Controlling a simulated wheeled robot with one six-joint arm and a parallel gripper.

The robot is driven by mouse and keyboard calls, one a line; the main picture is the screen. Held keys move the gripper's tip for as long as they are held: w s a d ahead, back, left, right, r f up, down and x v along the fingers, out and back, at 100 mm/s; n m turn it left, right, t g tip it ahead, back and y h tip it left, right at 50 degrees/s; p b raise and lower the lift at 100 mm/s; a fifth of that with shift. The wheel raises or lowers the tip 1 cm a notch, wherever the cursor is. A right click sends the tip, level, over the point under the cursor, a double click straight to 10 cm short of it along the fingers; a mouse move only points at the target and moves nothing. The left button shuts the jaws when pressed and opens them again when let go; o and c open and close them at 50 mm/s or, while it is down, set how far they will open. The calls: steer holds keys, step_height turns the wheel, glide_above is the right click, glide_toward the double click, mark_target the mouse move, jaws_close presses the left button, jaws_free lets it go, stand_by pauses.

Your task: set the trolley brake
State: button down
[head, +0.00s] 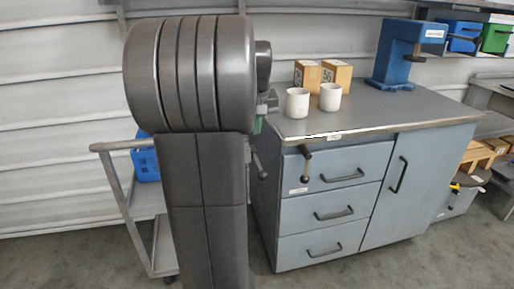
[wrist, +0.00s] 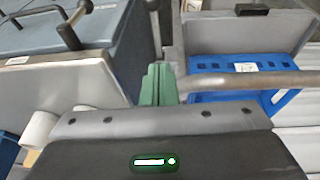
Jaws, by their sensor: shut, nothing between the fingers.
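The grey trolley (head: 135,205) stands at the left in the head view, partly hidden behind my arm. Its tubular handle (wrist: 250,82) crosses the right half of the wrist view. My gripper (wrist: 158,80) has green fingers, shut and empty, close to the left end of that handle; I cannot tell whether they touch it. In the head view only a little green of the gripper shows beside my arm. A dark lever (head: 258,165) hangs just right of my arm; I cannot tell whether it is the trolley's brake. No brake is clearly identifiable.
A blue crate (wrist: 205,68) sits on the trolley. The grey-blue drawer bench (head: 325,215) stands close on the right, with a knobbed lever (head: 305,163) on its front. Two white cups (head: 298,102), two wooden blocks and a blue press (head: 395,60) stand on it.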

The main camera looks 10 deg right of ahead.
steer(key=b, duration=0.4)
glide_toward(259, 165)
steer(key=x, duration=0.5)
steer(key=shift+w+a+f, duration=0.15)
steer(key=shift+w, duration=0.15)
steer(key=shift+f, duration=0.6)
steer(key=shift+b, duration=0.4)
